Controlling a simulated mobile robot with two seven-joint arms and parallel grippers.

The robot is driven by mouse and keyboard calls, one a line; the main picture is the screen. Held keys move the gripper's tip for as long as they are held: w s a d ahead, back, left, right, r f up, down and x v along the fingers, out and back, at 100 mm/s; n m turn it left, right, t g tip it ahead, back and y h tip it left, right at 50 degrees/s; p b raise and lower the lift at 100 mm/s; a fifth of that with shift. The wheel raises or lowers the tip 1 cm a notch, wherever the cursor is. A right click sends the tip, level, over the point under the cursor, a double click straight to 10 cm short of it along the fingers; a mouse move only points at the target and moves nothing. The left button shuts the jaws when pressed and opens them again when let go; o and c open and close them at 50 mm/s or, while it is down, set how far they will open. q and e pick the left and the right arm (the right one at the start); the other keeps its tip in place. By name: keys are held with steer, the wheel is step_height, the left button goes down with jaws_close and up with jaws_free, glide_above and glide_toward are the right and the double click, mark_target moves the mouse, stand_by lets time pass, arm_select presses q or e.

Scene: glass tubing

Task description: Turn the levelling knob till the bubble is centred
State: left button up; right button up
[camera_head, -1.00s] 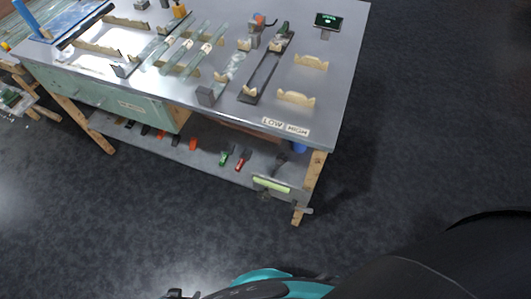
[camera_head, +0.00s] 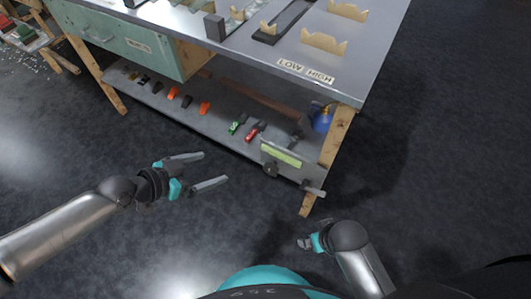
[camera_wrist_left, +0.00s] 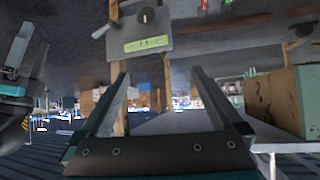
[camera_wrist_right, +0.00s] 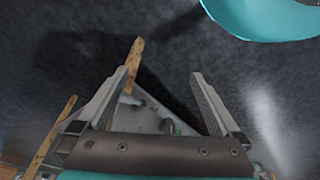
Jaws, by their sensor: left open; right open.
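The levelling panel with its yellow-green vial (camera_head: 281,155) is at the front right end of the bench's lower shelf. A dark round knob (camera_head: 270,170) is on it, and a grey lever (camera_head: 314,190) sticks out at the right. The left wrist view shows the vial (camera_wrist_left: 146,44), knob (camera_wrist_left: 146,15) and lever (camera_wrist_left: 100,31) beyond the fingertips. I cannot make out the bubble. My left gripper (camera_head: 215,167) is open and empty, left of the panel and apart from it. My right gripper (camera_head: 303,243) is open and empty, below the panel in the head view.
A wooden leg (camera_head: 327,160) stands beside the panel. The lower shelf (camera_head: 215,128) holds green, red and orange tools. Above is the bench top (camera_head: 365,55) with wooden cradles and a LOW/HIGH label (camera_head: 305,71). The floor before the bench is clear.

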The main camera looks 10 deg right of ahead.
arm_select(q)
steer(key=b+x, duration=0.3)
steer(key=x, duration=0.6)
arm_select(e)
step_height(320, 180, up, 7)
steer(key=w+t, duration=0.1)
steer(key=w, duration=0.1)
steer(key=shift+a, duration=0.15)
arm_select(q)
steer(key=shift+w, duration=0.1)
arm_select(e)
steer(key=shift+w+r, duration=0.1)
arm_select(q)
steer(key=p+v, duration=0.3)
steer(key=v, duration=0.7)
arm_select(e)
step_height(320, 180, down, 8)
steer(key=s+g, duration=0.1)
steer(key=s, duration=0.1)
steer(key=shift+s+d+r, duration=0.15)
steer(key=shift+s+d, duration=0.05)
arm_select(q)
steer(key=shift+d, duration=0.1)
